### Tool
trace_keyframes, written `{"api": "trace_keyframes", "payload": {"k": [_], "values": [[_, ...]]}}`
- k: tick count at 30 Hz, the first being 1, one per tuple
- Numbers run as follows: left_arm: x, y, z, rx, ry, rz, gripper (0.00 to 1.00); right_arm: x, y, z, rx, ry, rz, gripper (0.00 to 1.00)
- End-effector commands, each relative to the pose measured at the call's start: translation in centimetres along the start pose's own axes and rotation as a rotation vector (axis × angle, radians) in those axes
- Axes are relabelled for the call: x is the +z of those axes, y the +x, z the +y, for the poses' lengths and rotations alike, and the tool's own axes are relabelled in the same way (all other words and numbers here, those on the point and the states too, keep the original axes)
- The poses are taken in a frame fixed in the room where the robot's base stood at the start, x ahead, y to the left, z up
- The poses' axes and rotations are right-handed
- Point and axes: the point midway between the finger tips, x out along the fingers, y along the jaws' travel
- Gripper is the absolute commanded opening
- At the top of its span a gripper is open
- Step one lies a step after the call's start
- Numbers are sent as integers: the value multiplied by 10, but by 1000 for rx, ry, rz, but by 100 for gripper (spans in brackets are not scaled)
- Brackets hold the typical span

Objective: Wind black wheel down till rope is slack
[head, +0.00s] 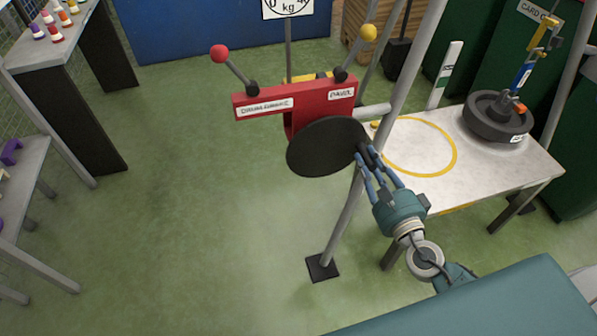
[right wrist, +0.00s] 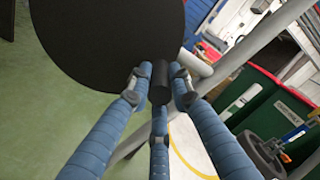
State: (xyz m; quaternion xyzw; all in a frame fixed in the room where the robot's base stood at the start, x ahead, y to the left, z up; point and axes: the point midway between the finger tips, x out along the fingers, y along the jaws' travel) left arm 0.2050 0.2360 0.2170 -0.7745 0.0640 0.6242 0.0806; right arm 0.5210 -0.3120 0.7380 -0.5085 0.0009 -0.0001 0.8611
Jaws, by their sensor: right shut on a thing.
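The black wheel (head: 325,148) is a flat disc under the red winch box (head: 318,97), on a grey metal frame. It fills the upper left of the right wrist view (right wrist: 110,40). A short dark handle (right wrist: 160,85) stands out at the wheel's edge. My right gripper (head: 371,163) has its blue fingers closed around this handle, on the wheel's right side. A dark round weight (head: 497,117) rests on the pale table at right, with a blue piece and a yellow hook (head: 543,38) above it. I cannot make out the rope. My left gripper does not show.
The pale table (head: 466,178) bears a yellow ring beside the weight. Two levers, with a red knob (head: 219,54) and a yellow knob (head: 368,33), rise from the red box. Grey frame legs stand close to my right arm.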

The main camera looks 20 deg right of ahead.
Motion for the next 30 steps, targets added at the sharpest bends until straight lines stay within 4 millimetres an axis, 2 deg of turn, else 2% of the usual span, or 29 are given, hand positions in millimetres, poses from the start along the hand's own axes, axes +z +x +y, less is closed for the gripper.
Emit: {"api": "trace_keyframes", "payload": {"k": [1, 30], "values": [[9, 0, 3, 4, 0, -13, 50, 2, 2, -8, -16, -6, -2, 0], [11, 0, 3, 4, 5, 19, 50, 4, 2, -15, -17, -97, 0, 0]]}}
